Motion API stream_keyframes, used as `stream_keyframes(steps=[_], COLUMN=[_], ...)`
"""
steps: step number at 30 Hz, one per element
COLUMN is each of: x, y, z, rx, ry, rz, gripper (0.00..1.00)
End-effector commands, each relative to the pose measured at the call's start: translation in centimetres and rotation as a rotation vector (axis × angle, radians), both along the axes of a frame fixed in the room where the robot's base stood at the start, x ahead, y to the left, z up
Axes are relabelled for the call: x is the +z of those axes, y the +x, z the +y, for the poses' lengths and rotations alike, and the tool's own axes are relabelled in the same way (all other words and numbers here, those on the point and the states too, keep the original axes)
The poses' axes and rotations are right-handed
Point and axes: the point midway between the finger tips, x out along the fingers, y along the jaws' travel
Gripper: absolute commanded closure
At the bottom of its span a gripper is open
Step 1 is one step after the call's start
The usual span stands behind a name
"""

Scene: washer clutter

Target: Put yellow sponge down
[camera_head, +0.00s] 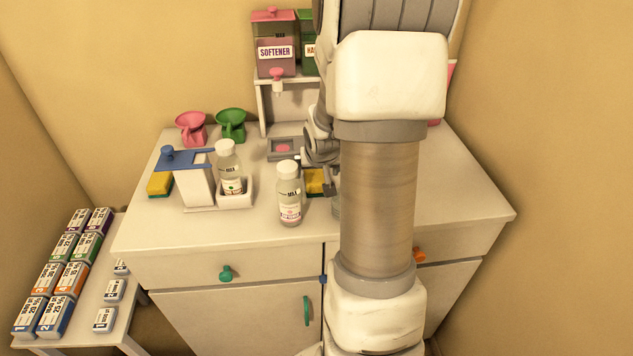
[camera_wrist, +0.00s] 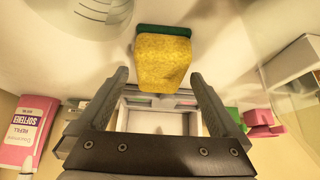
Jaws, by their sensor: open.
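A yellow sponge with a green layer (camera_wrist: 163,62) lies on the counter (camera_head: 265,212). In the wrist view it shows in front of and partly between the fingertips of my gripper (camera_wrist: 160,76). The fingers are spread wider than the sponge, with a gap on each side. In the head view this sponge (camera_head: 314,182) is behind a clear bottle, and my arm hides the area to its right. My gripper (camera_head: 322,160) is close above it. A second yellow sponge (camera_head: 159,184) lies at the counter's left side.
A white-capped bottle (camera_head: 289,195) stands just left of the near sponge. Another bottle (camera_head: 229,165) stands in a white holder (camera_head: 236,198). Pink (camera_head: 190,127) and green (camera_head: 231,123) cups are at the back. Dispensers (camera_head: 275,45) stand behind. Front-left counter is clear.

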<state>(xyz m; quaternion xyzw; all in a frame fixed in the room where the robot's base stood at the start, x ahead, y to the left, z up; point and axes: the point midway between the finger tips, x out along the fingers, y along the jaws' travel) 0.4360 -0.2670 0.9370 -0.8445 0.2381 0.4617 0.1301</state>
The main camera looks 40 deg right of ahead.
Motion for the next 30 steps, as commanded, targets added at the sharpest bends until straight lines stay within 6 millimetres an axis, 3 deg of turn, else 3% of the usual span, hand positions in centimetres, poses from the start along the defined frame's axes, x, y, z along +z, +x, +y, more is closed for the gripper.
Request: stream_keyframes(steps=[8,23,30], x=[-0.33,-0.30,-0.14], y=[0.19,0.18,0.19], z=[-0.12,-0.11,-0.13], rx=[0.000,0.000,-0.001], ry=[0.000,-0.001,0.000], rz=[0.000,-0.001,-0.001], gripper=[0.00,0.86,0.89])
